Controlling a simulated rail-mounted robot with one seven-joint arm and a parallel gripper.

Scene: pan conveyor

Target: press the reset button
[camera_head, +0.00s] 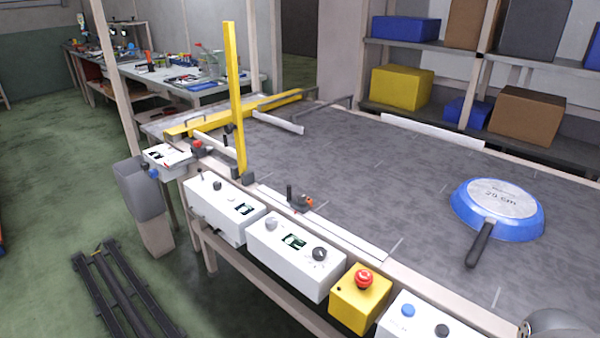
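A white control box (392,329) at the lower right edge of the conveyor carries a blue button (407,310) and a black button (442,330). The small lettering by the blue button is too small to read, so I cannot tell for sure which one is the reset button. Left of it, a yellow box (352,306) bears a red mushroom button (363,279). A rounded grey part at the bottom right corner looks like a piece of my arm. My gripper's fingers are not in view.
A blue pan (519,222) lies upside down on the grey conveyor (370,180), its handle toward the front. White control boxes with knobs (295,255) line the front rail to the left. A yellow post (235,100) stands upright at the conveyor's left.

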